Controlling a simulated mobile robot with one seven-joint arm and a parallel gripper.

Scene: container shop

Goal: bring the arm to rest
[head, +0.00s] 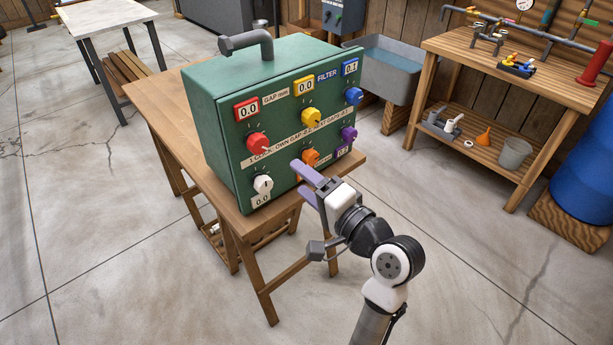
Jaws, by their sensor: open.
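My gripper (301,180) is open, with its two purple fingers apart and nothing between them. It is in front of the lower part of a green control box (222,95), and the arm reaches up from the bottom right. I cannot tell whether a fingertip touches the box. The front panel has a red knob (258,142), a yellow knob (311,117), a blue knob (354,96), a white knob (263,185), an orange knob (310,157) and a purple knob (349,134). My gripper is close to the orange knob and partly hides the panel below it.
The box stands on a wooden table (150,98). A workbench (470,65) with pipes and a lower shelf is at the right, beside a blue barrel (590,165). A grey basin (392,72) stands behind. The floor (450,270) right of my arm is clear.

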